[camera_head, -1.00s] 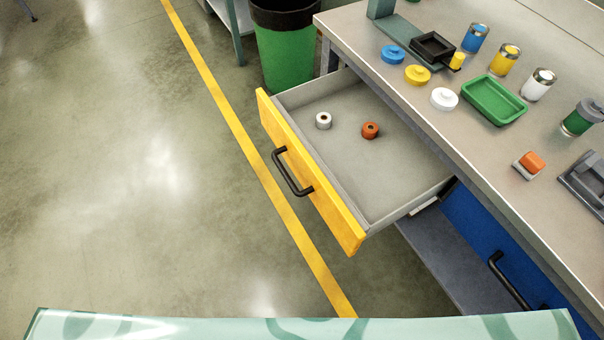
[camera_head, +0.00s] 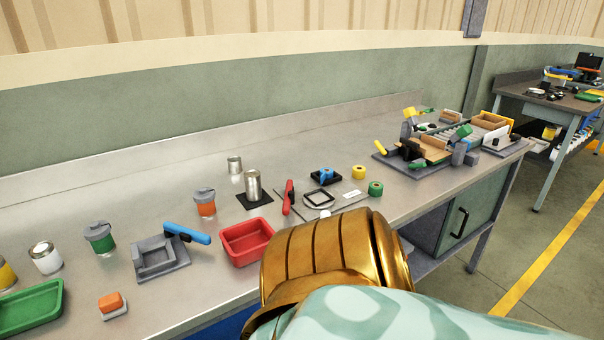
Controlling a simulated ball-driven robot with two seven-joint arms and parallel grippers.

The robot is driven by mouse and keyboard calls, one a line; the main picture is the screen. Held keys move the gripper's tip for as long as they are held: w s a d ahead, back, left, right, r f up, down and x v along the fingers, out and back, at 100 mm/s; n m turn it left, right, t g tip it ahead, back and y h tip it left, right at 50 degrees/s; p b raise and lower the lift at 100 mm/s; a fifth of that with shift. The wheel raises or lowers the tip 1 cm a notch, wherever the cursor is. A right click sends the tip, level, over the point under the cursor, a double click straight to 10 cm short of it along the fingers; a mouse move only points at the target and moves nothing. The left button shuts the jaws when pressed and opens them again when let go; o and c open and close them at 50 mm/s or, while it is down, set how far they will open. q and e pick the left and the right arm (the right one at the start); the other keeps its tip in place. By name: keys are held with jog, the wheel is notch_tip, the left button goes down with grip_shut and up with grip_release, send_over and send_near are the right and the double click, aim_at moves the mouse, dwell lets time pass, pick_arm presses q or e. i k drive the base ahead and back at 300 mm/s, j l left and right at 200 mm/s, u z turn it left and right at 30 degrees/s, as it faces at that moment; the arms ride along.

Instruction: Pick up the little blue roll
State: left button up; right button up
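A small blue piece (camera_head: 326,175) sits on a black base on the workbench, right of centre. It may be the little blue roll, but it is too small to tell its shape. A yellow roll (camera_head: 358,172) and a green roll (camera_head: 375,189) stand just to its right. A white round thing at the front of this group is mostly hidden behind a gold arm part of mine. Neither gripper is in view.
The workbench (camera_head: 215,293) holds a red tray (camera_head: 247,241), a grey fixture with a blue-handled tool (camera_head: 187,234), several jars and a green tray (camera_head: 30,307). A cluttered assembly station (camera_head: 430,150) stands at the right end. Open floor (camera_head: 490,260) lies right.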

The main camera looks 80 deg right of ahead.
aim_at(330, 171)
jog(key=z, duration=2.8)
jog(key=i+l, duration=0.1)
jog(key=l, duration=0.15)
jog(key=i+l, duration=0.1)
jog(key=l, duration=0.1)
